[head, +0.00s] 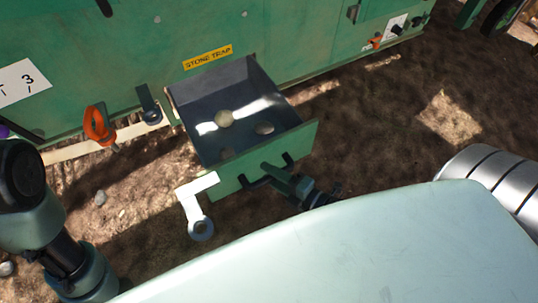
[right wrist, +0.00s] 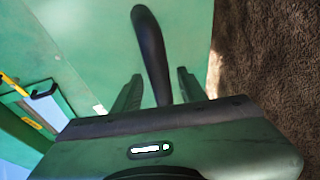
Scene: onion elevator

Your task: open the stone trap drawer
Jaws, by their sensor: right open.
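The stone trap drawer (head: 282,112) stands pulled out from the green machine, below the yellow "STONE TRAP" label (head: 208,57). Its inside is dark metal, with a pale round stone (head: 224,118) and a flatter stone (head: 264,128) in it. Its green front carries a dark bar handle (head: 254,183). My right gripper (head: 277,172) is at the handle, partly hidden by its own links. In the right wrist view, the dark handle (right wrist: 150,50) runs between the two open fingers (right wrist: 157,88), with gaps visible on both sides. My left arm shows at the left edge; its gripper is out of view.
An orange knob (head: 98,126) and a dark lever (head: 149,106) are on the machine left of the drawer. A white L-shaped piece (head: 196,194) with a grey round end is by the drawer front's left corner. Bare ground (head: 390,135) is clear to the right.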

